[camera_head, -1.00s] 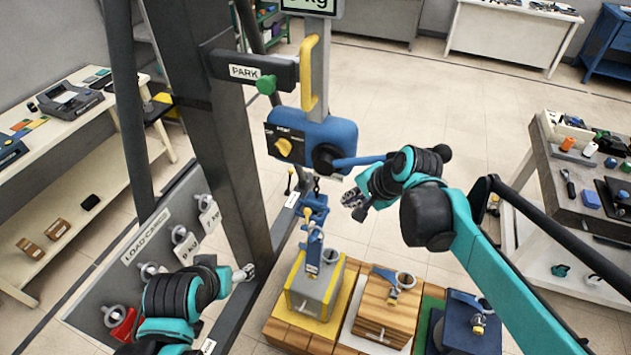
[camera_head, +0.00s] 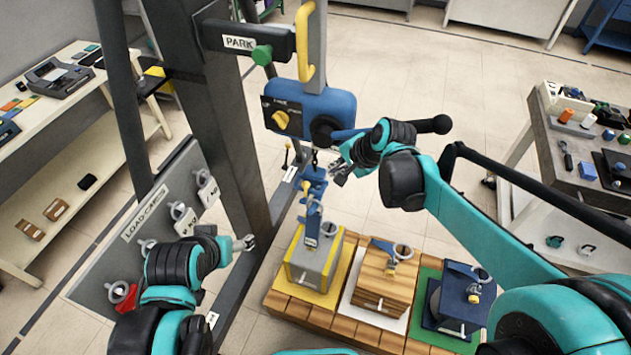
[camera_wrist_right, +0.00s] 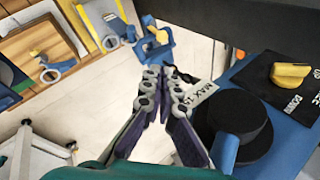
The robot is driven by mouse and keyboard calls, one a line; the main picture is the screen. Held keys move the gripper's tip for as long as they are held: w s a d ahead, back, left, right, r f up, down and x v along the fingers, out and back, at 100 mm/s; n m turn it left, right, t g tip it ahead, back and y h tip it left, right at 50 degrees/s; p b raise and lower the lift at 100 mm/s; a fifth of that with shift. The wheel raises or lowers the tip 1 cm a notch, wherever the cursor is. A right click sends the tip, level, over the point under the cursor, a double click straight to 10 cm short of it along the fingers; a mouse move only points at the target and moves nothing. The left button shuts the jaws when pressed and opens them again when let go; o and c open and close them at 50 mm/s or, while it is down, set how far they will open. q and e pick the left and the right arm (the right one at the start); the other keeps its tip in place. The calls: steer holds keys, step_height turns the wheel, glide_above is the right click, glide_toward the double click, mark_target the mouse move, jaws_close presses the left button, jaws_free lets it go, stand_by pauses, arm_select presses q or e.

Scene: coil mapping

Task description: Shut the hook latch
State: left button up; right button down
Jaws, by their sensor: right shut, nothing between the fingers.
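The blue hook (camera_head: 314,180) hangs below the blue hoist housing, with a yellow-tipped part at its left that may be its latch. It also shows in the right wrist view (camera_wrist_right: 155,45), beyond the fingertips. Whether the latch is shut is too small to tell. My right gripper (camera_head: 338,172) is just right of the hook, apart from it as far as I can see. In the wrist view the right gripper (camera_wrist_right: 168,72) has its fingertips together and empty. My left gripper (camera_head: 247,243) is low by the grey post, away from the hook; its jaw gap is unclear.
The blue hoist housing (camera_head: 310,112) with a yellow knob and black hub is above the hook. A grey load block (camera_head: 313,265), wooden block (camera_head: 385,290) and dark blue block (camera_head: 455,305) stand below. The grey post (camera_head: 222,130) is on the left.

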steer(key=b, duration=0.3)
glide_above(307, 190)
steer(key=d, duration=0.3)
steer(key=f, duration=1.1)
steer(key=shift+a+f, duration=0.15)
steer(key=shift+a, duration=0.1)
steer(key=shift+s, duration=0.1)
steer(key=shift+s+a+f+t+b, duration=0.2)
steer(key=shift+s+t+b, duration=0.1)
steer(key=shift+t, duration=0.1)
steer(key=shift+s+f+t+b, duration=0.25)
steer(key=shift+s+t+b, duration=0.05)
steer(key=shift+b, duration=0.05)
